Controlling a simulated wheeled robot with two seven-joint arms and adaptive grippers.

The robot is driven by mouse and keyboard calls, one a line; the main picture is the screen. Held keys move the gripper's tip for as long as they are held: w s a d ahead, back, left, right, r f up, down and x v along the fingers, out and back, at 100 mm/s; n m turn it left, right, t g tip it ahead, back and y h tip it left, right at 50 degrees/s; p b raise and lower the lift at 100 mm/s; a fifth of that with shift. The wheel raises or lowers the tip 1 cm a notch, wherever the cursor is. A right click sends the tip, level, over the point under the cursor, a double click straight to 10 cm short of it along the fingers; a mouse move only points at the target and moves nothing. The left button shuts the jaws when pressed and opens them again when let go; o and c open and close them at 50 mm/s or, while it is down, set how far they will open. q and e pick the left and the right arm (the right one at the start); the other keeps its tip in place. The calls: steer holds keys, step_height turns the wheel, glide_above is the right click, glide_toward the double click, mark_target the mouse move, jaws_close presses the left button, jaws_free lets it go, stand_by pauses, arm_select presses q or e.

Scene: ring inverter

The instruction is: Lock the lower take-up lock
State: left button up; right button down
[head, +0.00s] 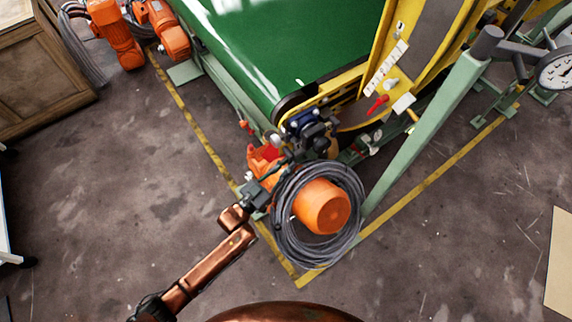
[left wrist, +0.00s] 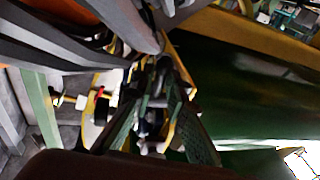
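A red handle (head: 377,103) sits on the yellow side plate, right of the gripper; a red piece also shows in the left wrist view (left wrist: 99,94), left of the fingers. I cannot tell which part is the lower take-up lock; the gripper covers much of that corner. My right gripper is not in view.
The green belt (head: 270,40) is behind, and a green post (head: 425,130) with a gauge (head: 556,70) stands right.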

arm_select(q)
steer(key=o, duration=0.3)
steer(key=v, duration=1.2)
stand_by(0.4)
